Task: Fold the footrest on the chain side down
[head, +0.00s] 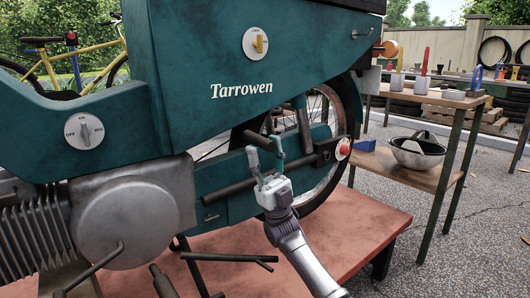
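A teal machine lettered "Tarrowen" (180,181) stands over a red-brown bench top (345,222). A dark round bar (228,190) runs along its lower side, behind my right gripper. A thin forked bar (225,257) lies lower, over the bench. I cannot tell for sure which part is the footrest. My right gripper (265,152) reaches up from the lower right with its two fingers spread, in front of the machine's lower rear side. Nothing shows between the fingers; whether they touch the machine is unclear. My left gripper is not in view.
A spoked wheel (325,112) is behind the gripper. A red round knob (344,148) is to its right. A wooden table (440,99) with a metal bowl (418,151) on its shelf stands at right. Paving between bench and table is clear.

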